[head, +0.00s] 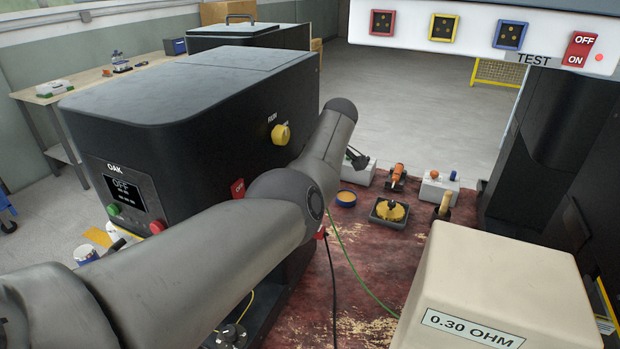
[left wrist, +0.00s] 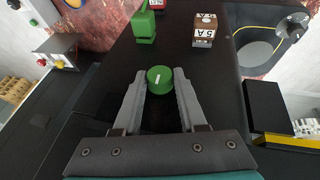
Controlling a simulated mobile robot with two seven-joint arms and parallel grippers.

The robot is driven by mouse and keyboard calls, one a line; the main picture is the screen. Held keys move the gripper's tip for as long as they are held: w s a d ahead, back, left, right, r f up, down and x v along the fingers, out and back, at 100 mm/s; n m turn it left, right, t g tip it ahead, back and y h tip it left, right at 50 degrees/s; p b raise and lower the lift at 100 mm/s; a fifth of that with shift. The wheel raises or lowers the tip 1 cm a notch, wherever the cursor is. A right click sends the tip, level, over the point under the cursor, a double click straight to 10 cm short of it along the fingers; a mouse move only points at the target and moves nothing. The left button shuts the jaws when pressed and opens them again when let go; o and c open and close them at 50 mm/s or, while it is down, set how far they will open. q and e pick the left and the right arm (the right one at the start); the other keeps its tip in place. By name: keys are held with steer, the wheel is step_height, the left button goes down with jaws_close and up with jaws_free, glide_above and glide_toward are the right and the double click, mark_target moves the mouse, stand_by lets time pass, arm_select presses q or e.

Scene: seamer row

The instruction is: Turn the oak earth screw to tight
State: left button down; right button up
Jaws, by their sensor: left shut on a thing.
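The oak machine (head: 190,110) is the black cabinet at left in the head view, with an OAK panel whose screen (head: 125,190) reads OFF. In the left wrist view a round green screw head (left wrist: 160,80) with a white line across it stands on a black surface; I take it to be the earth screw. My left gripper (left wrist: 160,86) is shut on it, one grey finger on each side. The white line slants slightly off the finger direction. In the head view my left arm hides the gripper and screw. My right gripper is in neither view.
Near the screw are a green block (left wrist: 144,27) and a brown 5 A block (left wrist: 205,30). The cream 0.30 OHM box (head: 500,290) fills the front right. On the red bench (head: 365,265) are a brass piece (head: 390,211), small tools and a green wire (head: 355,265).

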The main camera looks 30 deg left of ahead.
arm_select(q)
steer(key=shift+c, duration=2.3)
jaws_free()
steer(key=shift+s+a, duration=0.1)
steer(key=shift+r, duration=0.1)
steer(key=v, duration=0.7)
steer(key=shift+p, duration=0.45)
